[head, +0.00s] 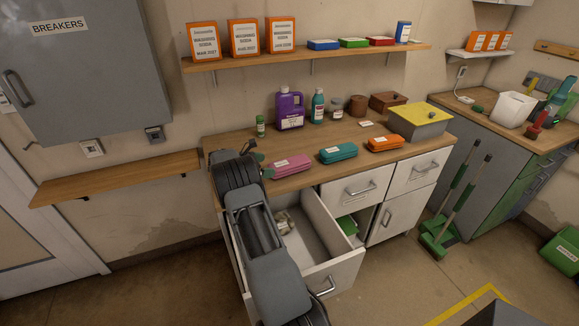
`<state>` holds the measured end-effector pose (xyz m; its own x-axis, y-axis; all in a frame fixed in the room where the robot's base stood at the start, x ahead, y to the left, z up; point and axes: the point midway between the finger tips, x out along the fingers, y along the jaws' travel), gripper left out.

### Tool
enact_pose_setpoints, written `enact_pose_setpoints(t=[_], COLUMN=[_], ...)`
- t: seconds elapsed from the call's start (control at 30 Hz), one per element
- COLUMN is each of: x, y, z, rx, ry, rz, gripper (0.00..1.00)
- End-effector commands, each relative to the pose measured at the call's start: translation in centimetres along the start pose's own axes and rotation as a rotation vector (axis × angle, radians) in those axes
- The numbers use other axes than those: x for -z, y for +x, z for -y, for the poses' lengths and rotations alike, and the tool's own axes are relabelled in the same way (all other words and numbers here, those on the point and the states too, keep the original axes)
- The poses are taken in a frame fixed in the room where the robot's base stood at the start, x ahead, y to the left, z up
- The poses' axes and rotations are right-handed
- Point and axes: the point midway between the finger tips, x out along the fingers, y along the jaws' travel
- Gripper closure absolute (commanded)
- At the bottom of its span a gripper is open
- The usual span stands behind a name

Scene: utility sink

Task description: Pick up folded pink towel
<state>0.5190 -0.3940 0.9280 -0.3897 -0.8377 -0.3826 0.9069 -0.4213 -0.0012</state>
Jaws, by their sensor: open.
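The folded pink towel (290,166) lies flat on the wooden counter near its front edge, with a small white label on top. My gripper (260,159) is at the towel's left end, over the left part of the counter. It is open, and no towel shows between its fingers. Whether a finger touches the towel's end cannot be told, as my arm hides part of the gripper.
A teal folded towel (338,153) and an orange one (385,143) lie to the right. An open drawer (330,262) juts out below the counter, beside my arm.

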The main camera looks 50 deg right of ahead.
Motion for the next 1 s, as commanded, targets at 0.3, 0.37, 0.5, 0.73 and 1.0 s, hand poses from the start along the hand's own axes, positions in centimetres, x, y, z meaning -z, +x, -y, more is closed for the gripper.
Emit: enact_pose_setpoints(t=[0.3,0.37,0.5,0.73,1.0], x=[0.1,0.1,0.2,0.2,0.2], y=[2.7,3.6,5.0,5.2,5.2], z=[0.0,0.0,0.0,-0.1,-0.1], rx=[0.003,0.003,0.001,-0.001,0.0], ry=[0.0,0.001,0.001,0.001,0.001], rz=[0.0,0.0,0.0,0.0,0.0], gripper=[0.0,0.0,0.0,0.0,0.26])
